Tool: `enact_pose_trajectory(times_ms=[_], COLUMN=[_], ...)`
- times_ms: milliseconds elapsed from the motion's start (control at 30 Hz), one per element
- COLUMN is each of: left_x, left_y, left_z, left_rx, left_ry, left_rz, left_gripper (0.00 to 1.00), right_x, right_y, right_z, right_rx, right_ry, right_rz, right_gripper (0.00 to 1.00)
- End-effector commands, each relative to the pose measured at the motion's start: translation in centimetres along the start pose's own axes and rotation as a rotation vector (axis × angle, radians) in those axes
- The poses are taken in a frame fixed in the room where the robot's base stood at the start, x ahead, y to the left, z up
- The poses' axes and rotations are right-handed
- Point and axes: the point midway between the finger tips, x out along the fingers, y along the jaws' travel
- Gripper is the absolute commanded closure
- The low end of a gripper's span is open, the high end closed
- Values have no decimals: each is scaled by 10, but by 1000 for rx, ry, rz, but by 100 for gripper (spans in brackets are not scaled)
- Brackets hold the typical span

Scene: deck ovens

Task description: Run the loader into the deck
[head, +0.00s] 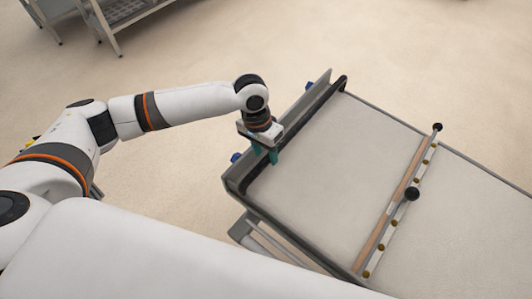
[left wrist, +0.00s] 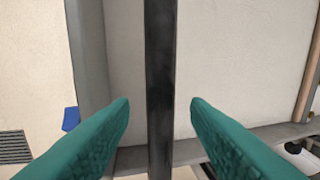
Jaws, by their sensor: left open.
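The loader (head: 325,165) is a long framed bed with a pale cloth surface, running from the centre of the head view to the lower right. A black bar (head: 318,105) runs along its left end; it also crosses the left wrist view upright (left wrist: 160,60). My left gripper (head: 265,154) is at this bar, pointing down. Its green fingers (left wrist: 160,103) are open, one on each side of the bar, with gaps visible in the left wrist view. My right gripper is out of view. The deck oven is not visible.
Blue pieces (head: 236,157) stick out from the loader's left end. A grey metal stand (head: 112,20) is at the top left. The floor between is clear.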

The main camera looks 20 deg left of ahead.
Motion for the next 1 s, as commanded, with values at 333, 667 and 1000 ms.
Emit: enact_pose_trajectory(times_ms=[333, 667, 1000], left_x=[12, 12, 11], left_y=[0, 0, -1], left_z=[0, 0, 0], left_rx=[1, 1, 1], left_ry=[0, -1, 0], left_rz=[0, 0, 0], left_gripper=[57, 95, 100], right_x=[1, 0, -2], right_y=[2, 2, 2], right_z=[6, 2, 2], right_rx=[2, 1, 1], right_ry=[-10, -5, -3], right_rz=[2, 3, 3], right_gripper=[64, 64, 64])
